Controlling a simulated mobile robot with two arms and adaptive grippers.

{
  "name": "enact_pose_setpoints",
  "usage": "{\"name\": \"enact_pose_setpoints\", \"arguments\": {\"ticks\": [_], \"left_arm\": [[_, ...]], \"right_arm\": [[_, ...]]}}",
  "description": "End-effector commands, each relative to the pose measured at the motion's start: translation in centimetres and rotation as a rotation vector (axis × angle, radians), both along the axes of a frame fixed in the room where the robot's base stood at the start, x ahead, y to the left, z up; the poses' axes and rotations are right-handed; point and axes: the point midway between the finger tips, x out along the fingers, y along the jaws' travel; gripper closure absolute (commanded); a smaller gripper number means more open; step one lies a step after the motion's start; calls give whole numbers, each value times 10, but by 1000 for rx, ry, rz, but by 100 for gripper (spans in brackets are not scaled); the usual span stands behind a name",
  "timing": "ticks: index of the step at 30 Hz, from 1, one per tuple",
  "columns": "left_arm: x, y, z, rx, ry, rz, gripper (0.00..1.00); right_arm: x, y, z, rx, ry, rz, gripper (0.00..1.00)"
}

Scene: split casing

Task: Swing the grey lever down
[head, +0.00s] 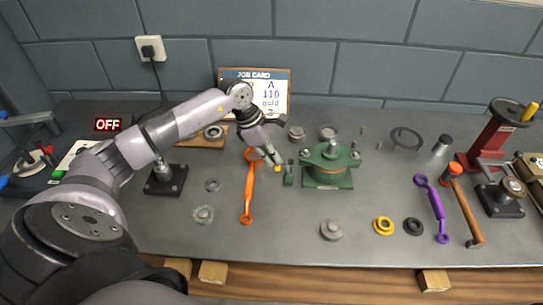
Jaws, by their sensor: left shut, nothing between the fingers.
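I cannot tell for sure which part is the grey lever. A grey bar (22,119) with a blue end sticks out at the far left edge, partly cut off by the frame. The green casing (327,177) stands upright at the middle of the bench, with a bolted flange on top. My left gripper (275,164) is shut and empty, pointing down just left of the casing, beside a small dark green piece (289,177) and the orange wrench (248,195). Whether its tips touch anything is not clear. My right gripper is not in view.
A red stand (492,135) with a yellow handle, a hammer (466,212) and a purple wrench (435,207) are on the right. A yellow ring (383,226) and a black ring (413,226) lie in front. A job card (275,78) stands at the back.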

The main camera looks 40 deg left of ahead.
Motion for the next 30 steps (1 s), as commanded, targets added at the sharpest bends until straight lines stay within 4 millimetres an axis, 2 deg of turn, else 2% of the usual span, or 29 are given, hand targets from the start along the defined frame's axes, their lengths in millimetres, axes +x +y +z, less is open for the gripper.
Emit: {"name": "enact_pose_setpoints", "arguments": {"ticks": [21, 30], "left_arm": [[5, -7, 6, 95, 57, 1, 100], [11, -16, 10, 95, 54, 0, 100]], "right_arm": [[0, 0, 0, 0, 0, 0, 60], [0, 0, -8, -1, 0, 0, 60]]}}
